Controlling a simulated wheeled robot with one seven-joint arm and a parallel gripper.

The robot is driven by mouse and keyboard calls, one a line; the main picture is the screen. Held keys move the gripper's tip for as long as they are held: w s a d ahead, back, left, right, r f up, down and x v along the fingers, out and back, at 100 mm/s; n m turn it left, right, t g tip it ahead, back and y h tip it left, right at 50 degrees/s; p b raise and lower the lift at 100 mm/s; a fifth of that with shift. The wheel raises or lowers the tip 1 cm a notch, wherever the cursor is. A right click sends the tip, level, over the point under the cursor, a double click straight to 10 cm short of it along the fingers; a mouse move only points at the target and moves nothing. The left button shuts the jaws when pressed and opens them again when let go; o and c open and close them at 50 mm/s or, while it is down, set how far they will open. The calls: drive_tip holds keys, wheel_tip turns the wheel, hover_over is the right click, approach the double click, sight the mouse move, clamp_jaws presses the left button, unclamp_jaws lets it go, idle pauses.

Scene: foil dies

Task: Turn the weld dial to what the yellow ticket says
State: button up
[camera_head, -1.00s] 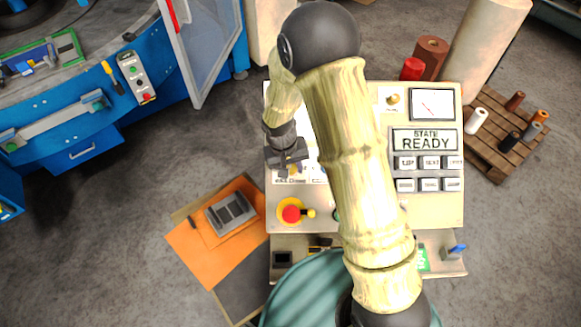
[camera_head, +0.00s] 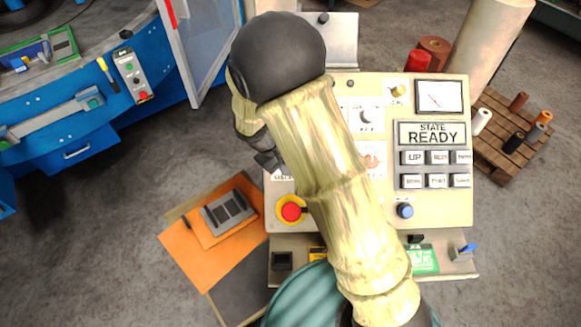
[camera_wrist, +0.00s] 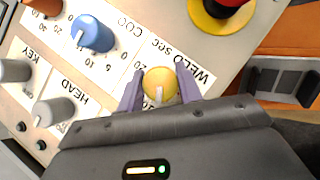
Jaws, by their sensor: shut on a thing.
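In the wrist view, the yellow weld dial (camera_wrist: 160,88) has a pale pointer bar and sits beside the printed word WELD. My gripper (camera_wrist: 159,74) has its two purple fingers on either side of this dial, shut on it. In the head view my gripper (camera_head: 268,164) is at the left side of the console panel (camera_head: 447,209), and my arm hides the dial there. A small yellow piece (camera_head: 318,253) shows on the shelf below the panel, partly behind my arm. It may be the yellow ticket, but its text is not readable.
A blue dial (camera_wrist: 92,33) and a grey dial (camera_wrist: 55,112) are near the weld dial. The red stop button (camera_head: 291,211) is close by on its yellow ring. The display (camera_head: 432,133) reads STATE READY. A green card (camera_head: 424,258) lies on the shelf.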

drive_tip(key=shift+n+t+h+b, duration=0.5)
drive_tip(key=shift+n+b, duration=0.45)
drive_tip(key=shift+n, duration=0.15)
drive_tip(key=shift+r, duration=0.1)
drive_tip(key=o, duration=1)
drive_tip(key=b+v, duration=0.3)
drive_tip(key=v, duration=1.4)
drive_tip(key=shift+a, duration=0.2)
drive_tip(key=shift+s, duration=0.1)
